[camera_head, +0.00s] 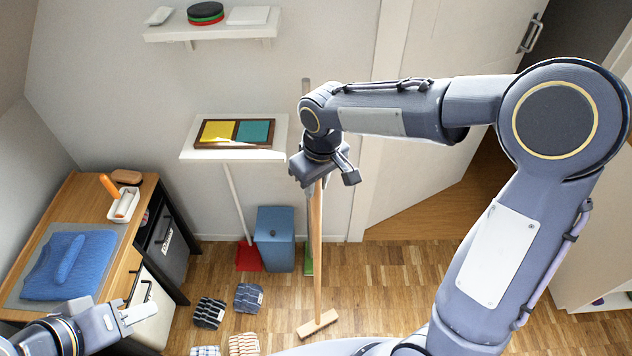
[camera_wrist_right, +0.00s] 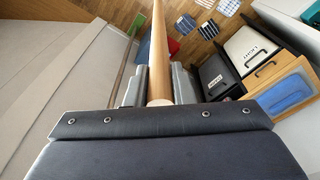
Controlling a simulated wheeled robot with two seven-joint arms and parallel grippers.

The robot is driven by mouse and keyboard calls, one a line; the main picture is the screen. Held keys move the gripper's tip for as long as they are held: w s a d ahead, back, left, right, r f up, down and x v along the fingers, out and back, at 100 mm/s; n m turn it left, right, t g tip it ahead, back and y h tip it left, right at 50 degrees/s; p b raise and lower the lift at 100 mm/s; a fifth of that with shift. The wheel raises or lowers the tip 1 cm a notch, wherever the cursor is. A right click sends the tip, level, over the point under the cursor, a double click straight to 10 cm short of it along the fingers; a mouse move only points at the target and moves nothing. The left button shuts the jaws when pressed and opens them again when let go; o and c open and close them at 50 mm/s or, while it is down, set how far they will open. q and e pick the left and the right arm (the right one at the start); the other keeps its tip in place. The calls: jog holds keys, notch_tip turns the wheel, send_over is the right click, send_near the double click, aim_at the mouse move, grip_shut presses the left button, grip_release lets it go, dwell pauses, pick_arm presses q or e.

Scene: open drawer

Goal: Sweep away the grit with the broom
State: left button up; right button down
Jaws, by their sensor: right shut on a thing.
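The broom (camera_head: 316,245) has a long wooden handle and stands nearly upright, its wooden head (camera_head: 318,324) at the floor. My right gripper (camera_head: 318,181) is shut around the upper handle; in the right wrist view the handle (camera_wrist_right: 158,45) runs between the fingers (camera_wrist_right: 159,84). My left gripper (camera_head: 128,317) is at the lower left, beside the desk and away from the broom; its finger gap is not clear. I cannot make out any grit on the floor. A red dustpan (camera_head: 248,257) stands by the wall.
A blue bin (camera_head: 274,240) stands left of the broom, with a green item (camera_head: 309,259) behind the handle. Several folded cloths (camera_head: 209,313) lie on the floor. The desk (camera_head: 85,195) is at left, a door (camera_head: 425,130) at right. Floor right of the broom head is clear.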

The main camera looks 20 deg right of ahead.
notch_tip(320, 180, up, 4)
jog(key=p, duration=0.2)
jog(key=shift+f+p, duration=0.1)
jog(key=shift+p, duration=0.25)
jog(key=shift+s+a+r+p, duration=0.1)
jog(key=shift+s+r+p, duration=0.1)
jog(key=shift+r+p, duration=1.3)
jog(key=shift+r, duration=0.7)
